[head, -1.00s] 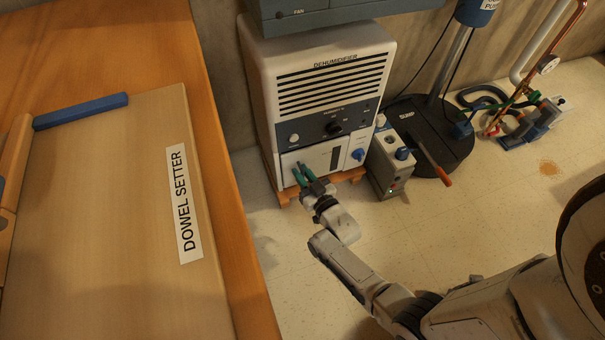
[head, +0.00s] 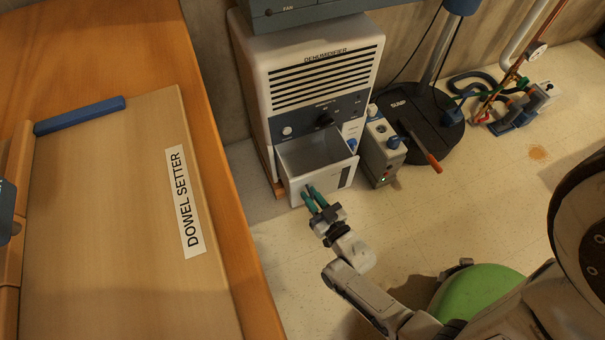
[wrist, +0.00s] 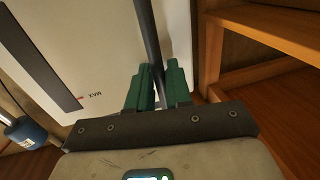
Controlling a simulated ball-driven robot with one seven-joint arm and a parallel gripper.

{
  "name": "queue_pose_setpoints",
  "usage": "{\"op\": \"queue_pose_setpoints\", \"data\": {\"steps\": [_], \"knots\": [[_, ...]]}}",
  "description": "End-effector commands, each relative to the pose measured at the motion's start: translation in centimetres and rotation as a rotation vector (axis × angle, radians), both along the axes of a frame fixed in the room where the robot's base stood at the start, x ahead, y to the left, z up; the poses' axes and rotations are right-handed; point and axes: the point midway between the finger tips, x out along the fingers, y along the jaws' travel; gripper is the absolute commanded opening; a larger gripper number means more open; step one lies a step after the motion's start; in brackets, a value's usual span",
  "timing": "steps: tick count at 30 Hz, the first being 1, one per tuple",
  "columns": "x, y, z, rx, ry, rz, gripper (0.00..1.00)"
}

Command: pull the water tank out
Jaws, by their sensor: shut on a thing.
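The white dehumidifier (head: 322,58) stands against the wall on a low wooden base. Its water tank (head: 329,183) is slid partly out of the front as an open-topped drawer. Its interior looks empty, with no water that I can make out. My gripper (head: 310,197) is at the left part of the tank's front, with its green fingers shut on the handle. In the wrist view my gripper (wrist: 156,88) has the dark handle bar (wrist: 149,38) between its fingers. The tank's front (wrist: 108,32) there shows a dark level window and a MAX mark. The gripped stretch of the bar is partly hidden.
A grey pump box (head: 381,150) stands close to the tank's right. Beyond it are a black sump cover (head: 424,122) and a red-handled lever (head: 433,162). A wooden bench (head: 205,120) fills the left. The floor (head: 430,220) in front is clear.

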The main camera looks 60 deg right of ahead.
Motion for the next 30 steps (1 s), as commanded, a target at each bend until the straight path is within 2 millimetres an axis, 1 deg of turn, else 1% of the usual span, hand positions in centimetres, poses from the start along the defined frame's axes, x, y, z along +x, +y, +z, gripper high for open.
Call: {"op": "queue_pose_setpoints", "data": {"steps": [1,5,8,15,16,19,30], "knots": [[-0.9,1.0,0.0,-0.001,0.006,0.01,0.0],[-2.1,1.9,0.0,-0.003,0.004,0.01,0.0],[-2.4,2.0,0.0,-0.003,0.002,0.01,0.0],[-2.3,2.0,0.0,-0.004,0.003,0.01,0.0],[-2.3,2.0,0.0,-0.004,0.003,0.01,0.21],[-2.3,2.0,0.0,-0.003,0.002,0.009,0.31],[-2.4,1.7,0.0,-0.001,0.002,0.004,0.31]]}}
